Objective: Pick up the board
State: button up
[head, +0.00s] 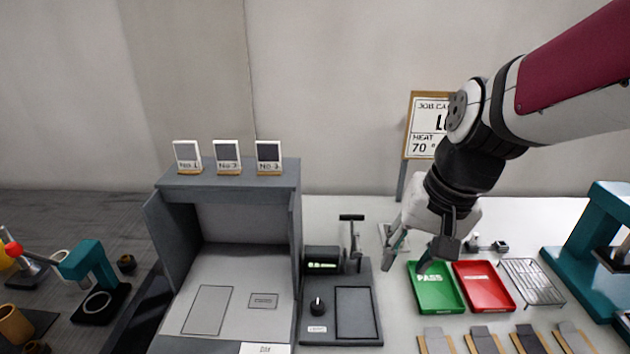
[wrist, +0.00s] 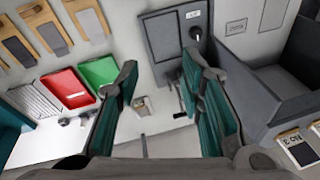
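Several small wooden boards with grey or dark patches lie in a row at the lower right of the head view, including a light grey one (head: 437,343), a dark grey one (head: 486,342) and a darker one (head: 531,341). The frames do not show which is the task's board. Some of the row shows at the upper left of the wrist view (wrist: 89,20). My gripper (head: 408,262) is open and empty, above the white table behind the boards. Its two teal-padded fingers are wide apart in the wrist view (wrist: 160,68).
A green PASS tray (head: 436,300) and a red tray (head: 484,300) lie behind the boards, with a wire rack (head: 532,283) to their right. A dark device with a knob (head: 317,306) and a grey booth (head: 228,178) stand left. A teal press (head: 580,250) stands right.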

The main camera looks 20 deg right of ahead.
jog(key=s+d+f+m+g+p, duration=0.1)
jog(key=s+d+f+m+p, duration=0.1)
jog(key=s+d+f+m, duration=0.4)
jog(key=s+d+f+m+p, duration=0.1)
jog(key=s+d+f+m, duration=0.3)
jog(key=d, duration=0.5)
jog(key=s+d+f+m+g+p, duration=0.1)
jog(key=s+d+f+m+p, duration=0.1)
jog(key=s+d+f+m, duration=0.4)
jog(key=shift+n+y, duration=0.3)
jog(key=f, duration=0.2)
jog(key=w+f, duration=0.1)
jog(key=f, duration=0.4)
jog(key=shift+w+d+f, duration=0.15)
jog(key=shift+w+f, duration=0.1)
jog(key=shift+f, duration=0.05)
jog(key=f, duration=0.4)
jog(key=shift+a, duration=0.35)
jog(key=shift+f, duration=0.55)
jog(key=shift+c, duration=0.2)
grip_shut()
